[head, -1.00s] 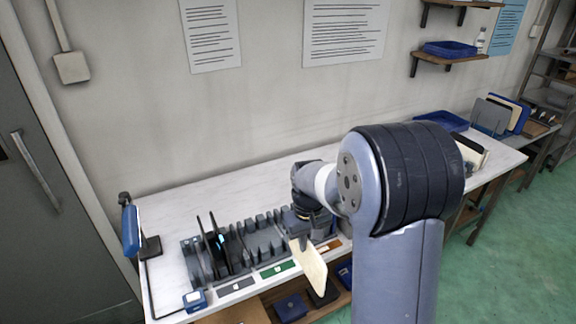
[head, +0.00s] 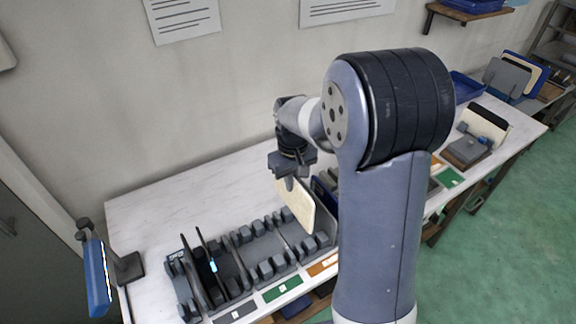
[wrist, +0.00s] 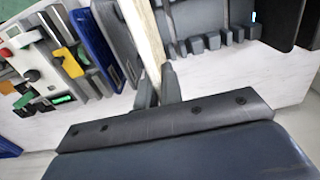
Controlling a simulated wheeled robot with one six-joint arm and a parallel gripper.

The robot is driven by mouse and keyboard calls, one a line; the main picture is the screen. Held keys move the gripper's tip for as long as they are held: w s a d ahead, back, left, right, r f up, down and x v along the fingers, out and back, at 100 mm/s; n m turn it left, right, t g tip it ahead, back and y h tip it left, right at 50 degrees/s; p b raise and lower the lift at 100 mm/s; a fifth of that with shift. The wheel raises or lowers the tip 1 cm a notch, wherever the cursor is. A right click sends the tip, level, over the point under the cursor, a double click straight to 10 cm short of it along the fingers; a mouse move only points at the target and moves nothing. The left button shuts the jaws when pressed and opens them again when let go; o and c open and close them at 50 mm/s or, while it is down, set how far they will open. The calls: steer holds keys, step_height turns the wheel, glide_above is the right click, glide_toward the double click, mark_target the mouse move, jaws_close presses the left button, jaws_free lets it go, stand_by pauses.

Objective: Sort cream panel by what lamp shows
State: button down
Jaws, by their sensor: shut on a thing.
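My gripper (head: 289,180) is shut on the top edge of the cream panel (head: 296,208), which hangs slightly tilted over the right part of the grey slotted rack (head: 262,252). In the wrist view the cream panel (wrist: 144,35) stands between my fingertips (wrist: 160,85). Whether its lower edge touches the rack cannot be told. A blue lamp-like panel (head: 97,280) with a bright white edge stands at the table's left end. In the wrist view, a device (wrist: 45,75) with a small green light lies at the left.
Two dark panels (head: 205,262) stand in the rack's left slots, with a cyan light spot. A blue panel (wrist: 92,45) and a grey one stand beside the cream panel. Grey, green (head: 282,289) and orange labels line the front edge. The table behind the rack is clear.

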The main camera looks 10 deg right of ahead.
mark_target(292, 209)
steer(key=shift+s+f+b, duration=0.1)
steer(key=shift+f+b, duration=4.4)
steer(key=shift+f, duration=2.5)
steer(key=shift+f+b, duration=0.3)
steer(key=shift+f, duration=0.1)
steer(key=c, duration=1.5)
jaws_free()
step_height(292, 209, up, 11)
steer(key=shift+f+b, duration=0.1)
steer(key=shift+b, duration=0.3)
